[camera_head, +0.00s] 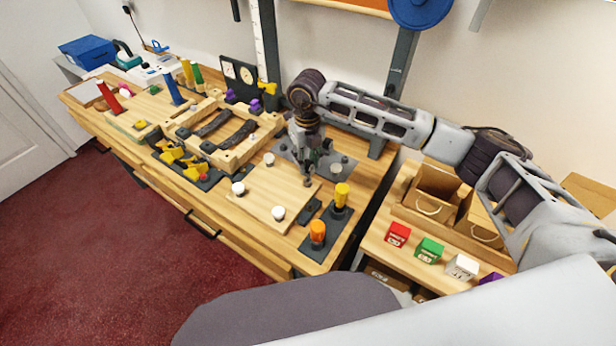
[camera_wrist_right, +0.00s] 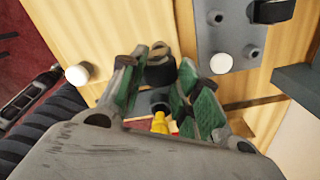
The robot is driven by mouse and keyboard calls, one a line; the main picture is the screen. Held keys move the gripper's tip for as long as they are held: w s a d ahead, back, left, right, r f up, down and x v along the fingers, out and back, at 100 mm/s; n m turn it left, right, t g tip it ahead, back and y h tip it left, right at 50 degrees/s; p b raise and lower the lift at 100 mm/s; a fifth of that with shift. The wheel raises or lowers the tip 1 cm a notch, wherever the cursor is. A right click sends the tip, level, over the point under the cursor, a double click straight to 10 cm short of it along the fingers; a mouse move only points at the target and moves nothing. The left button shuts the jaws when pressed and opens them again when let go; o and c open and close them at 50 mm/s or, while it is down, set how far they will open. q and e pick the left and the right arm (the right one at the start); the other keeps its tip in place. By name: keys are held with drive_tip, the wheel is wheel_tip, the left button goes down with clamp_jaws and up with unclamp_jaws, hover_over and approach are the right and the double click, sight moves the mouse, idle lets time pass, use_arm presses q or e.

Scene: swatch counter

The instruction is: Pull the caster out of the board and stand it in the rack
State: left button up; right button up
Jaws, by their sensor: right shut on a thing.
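My right gripper (camera_head: 307,168) points down over the right edge of the pale wooden board (camera_head: 258,203). In the right wrist view its green-padded fingers (camera_wrist_right: 158,80) are shut on a dark round piece, which looks like the caster (camera_wrist_right: 158,67). Its lower end is hard to see, so I cannot tell whether it is still in the board. The board carries white round caps (camera_head: 238,188). A grey plate with short posts, probably the rack (camera_head: 345,172), lies just behind the gripper; it also shows in the wrist view (camera_wrist_right: 232,38). My left gripper is not in view.
A dark base with a yellow (camera_head: 341,194) and an orange handle (camera_head: 317,232) stands at the near right. A wooden frame (camera_head: 235,152) and yellow clamps (camera_head: 182,165) lie to the left. Coloured blocks (camera_head: 430,249) and wooden bins (camera_head: 435,188) fill the right-hand table.

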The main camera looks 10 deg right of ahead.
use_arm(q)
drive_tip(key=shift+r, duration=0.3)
use_arm(e)
drive_tip(key=shift+r, duration=0.65)
